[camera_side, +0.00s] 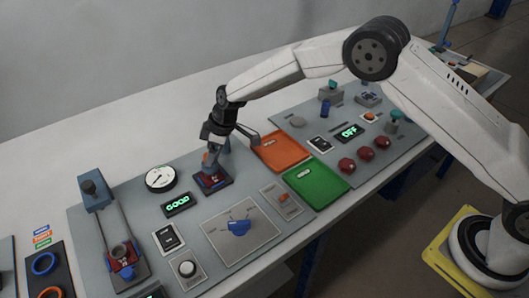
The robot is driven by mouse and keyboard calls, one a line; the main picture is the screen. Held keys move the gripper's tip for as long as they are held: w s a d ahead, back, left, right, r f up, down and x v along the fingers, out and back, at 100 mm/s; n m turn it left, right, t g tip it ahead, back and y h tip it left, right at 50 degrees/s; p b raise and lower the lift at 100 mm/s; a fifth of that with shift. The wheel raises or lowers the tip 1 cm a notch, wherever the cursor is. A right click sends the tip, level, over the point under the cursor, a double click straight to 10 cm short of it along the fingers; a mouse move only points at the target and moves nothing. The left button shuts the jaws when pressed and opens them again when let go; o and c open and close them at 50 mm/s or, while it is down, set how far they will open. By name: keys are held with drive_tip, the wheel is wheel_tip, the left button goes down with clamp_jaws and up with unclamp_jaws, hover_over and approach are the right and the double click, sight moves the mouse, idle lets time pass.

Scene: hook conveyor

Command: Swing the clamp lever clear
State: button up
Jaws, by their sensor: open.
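My gripper (212,153) points down over a small dark fixture (213,182) with red and blue parts, left of the orange tray. Its jaws are open. A grey bar (248,134), which may be the clamp lever, sticks out to the right just behind the gripper. The gripper hides part of it, and I cannot tell whether they touch. At the left of the panel, a blue-grey post (91,187) with a dark knob has long rails running to a red and blue block (124,257) that holds a round part.
An orange tray (281,152) and a green tray (316,184) lie right of my gripper. A white gauge (160,179), a display reading GOOD (177,204) and a blue rotary knob (239,227) are nearby. Several red buttons and an OFF display (349,133) sit further right.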

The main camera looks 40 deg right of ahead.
drive_tip(key=shift+x, duration=0.9)
clamp_jaws()
idle(0.9)
